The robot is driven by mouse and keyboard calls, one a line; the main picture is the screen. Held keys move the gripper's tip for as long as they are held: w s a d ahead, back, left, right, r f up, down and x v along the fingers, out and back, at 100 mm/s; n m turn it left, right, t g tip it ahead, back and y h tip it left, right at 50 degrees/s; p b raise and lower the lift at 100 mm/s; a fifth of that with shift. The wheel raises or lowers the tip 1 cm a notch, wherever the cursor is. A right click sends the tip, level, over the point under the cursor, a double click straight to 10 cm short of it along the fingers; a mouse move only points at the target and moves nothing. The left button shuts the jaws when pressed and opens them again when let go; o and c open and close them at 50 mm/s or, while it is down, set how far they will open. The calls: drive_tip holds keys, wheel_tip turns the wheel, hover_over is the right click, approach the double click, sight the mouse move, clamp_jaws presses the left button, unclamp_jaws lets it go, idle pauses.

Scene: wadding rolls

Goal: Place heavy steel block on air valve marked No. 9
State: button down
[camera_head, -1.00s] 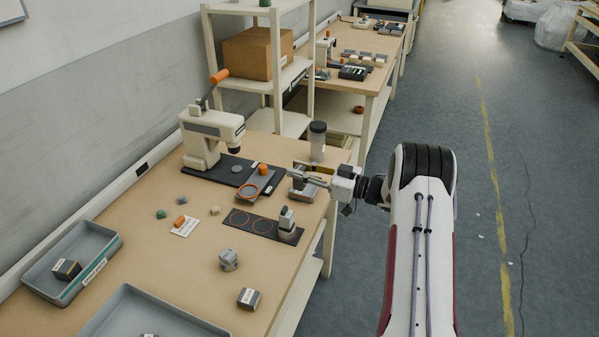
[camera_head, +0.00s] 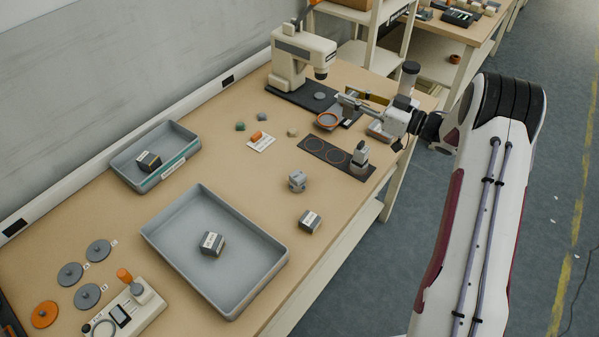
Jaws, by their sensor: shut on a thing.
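My gripper (camera_head: 348,103) is over the far right part of the workbench, in front of the press-like machine. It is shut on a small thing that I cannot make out. Small grey-and-dark blocks with pale labels are in view: one (camera_head: 212,243) in the large grey tray, one (camera_head: 148,161) in the smaller tray, and one (camera_head: 309,221) on the bare bench. A grey faceted piece (camera_head: 297,181) stands nearby. An upright grey piece (camera_head: 360,155) stands on a dark plate with ring outlines. Labels are too small to read, so I cannot tell which thing is No. 9.
The large grey tray (camera_head: 165,245) and smaller tray (camera_head: 122,168) lie on the bench. The cream machine (camera_head: 295,60) is at the back. A clear cylinder with a dark lid (camera_head: 410,75) is beside my gripper. Round discs (camera_head: 70,273) and a control box (camera_head: 128,315) are front left.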

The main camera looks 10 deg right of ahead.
drive_tip(key=s+a+r, duration=0.3)
drive_tip(key=s+a, duration=0.1)
drive_tip(key=a, duration=0.7)
hover_over(298, 175)
drive_tip(key=shift+f+m+t+h, duration=0.3)
drive_tip(key=shift+f+t, duration=0.1)
drive_tip(key=shift+f, duration=0.45)
drive_tip(key=shift+f, duration=0.1)
drive_tip(key=shift+w+f, duration=0.1)
drive_tip(key=shift+f, duration=2.7)
drive_tip(key=shift+f, duration=2.15)
drive_tip(key=shift+f, duration=0.15)
